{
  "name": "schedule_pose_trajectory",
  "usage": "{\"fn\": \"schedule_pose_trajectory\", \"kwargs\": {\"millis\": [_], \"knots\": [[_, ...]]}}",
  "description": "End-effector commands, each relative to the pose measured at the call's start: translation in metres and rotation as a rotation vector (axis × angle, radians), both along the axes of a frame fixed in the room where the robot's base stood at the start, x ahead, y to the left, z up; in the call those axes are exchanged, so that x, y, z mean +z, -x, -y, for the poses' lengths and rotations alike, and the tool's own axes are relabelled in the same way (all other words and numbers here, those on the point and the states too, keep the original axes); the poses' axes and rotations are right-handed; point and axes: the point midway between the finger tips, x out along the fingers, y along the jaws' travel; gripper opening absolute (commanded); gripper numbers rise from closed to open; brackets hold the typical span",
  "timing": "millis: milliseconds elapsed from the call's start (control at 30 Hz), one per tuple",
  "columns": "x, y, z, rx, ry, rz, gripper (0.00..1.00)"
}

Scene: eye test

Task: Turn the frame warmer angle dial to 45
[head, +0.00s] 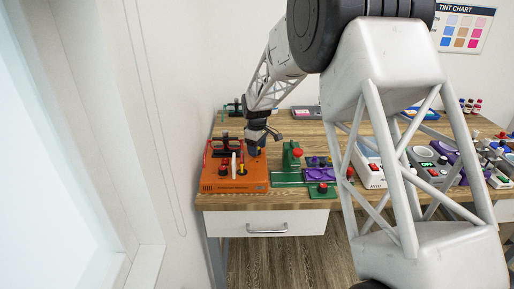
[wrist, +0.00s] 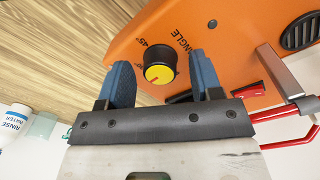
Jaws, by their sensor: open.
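The orange frame warmer (head: 234,187) sits at the left front of the workbench; its orange face (wrist: 225,40) fills the upper right of the wrist view. The angle dial (wrist: 160,71) has a black body and a yellow cap with a small red mark. The printed words "ANGLE" and "45°" are beside it; the mark's exact reading is too small to tell. My gripper (wrist: 160,68) is open, with one blue finger on each side of the dial and visible gaps between. In the head view my gripper (head: 256,146) is low over the warmer's right part.
A red part and a grey metal bar (wrist: 288,72) lie close to my right finger in the wrist view. A white rinse water bottle (wrist: 14,118) shows at the left. A green fixture with a red knob (head: 297,153) stands right of the warmer.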

Motion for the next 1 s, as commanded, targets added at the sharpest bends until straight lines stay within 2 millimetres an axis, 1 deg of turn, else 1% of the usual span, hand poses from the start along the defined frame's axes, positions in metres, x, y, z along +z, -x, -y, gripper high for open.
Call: {"fn": "schedule_pose_trajectory", "kwargs": {"millis": [167,267,367,700,833,1000], "knots": [[0.003,0.0,0.0,0.0,0.0,0.0,0.59],[0.009,0.0,0.0,0.0,0.0,0.001,0.59],[0.018,0.0,0.0,0.0,0.0,0.001,0.59],[0.06,0.002,-0.001,0.0,0.0,0.001,0.59],[0.071,0.002,-0.001,0.0,0.0,0.0,0.59],[0.077,0.003,-0.001,0.0,0.0,0.0,0.59]]}}
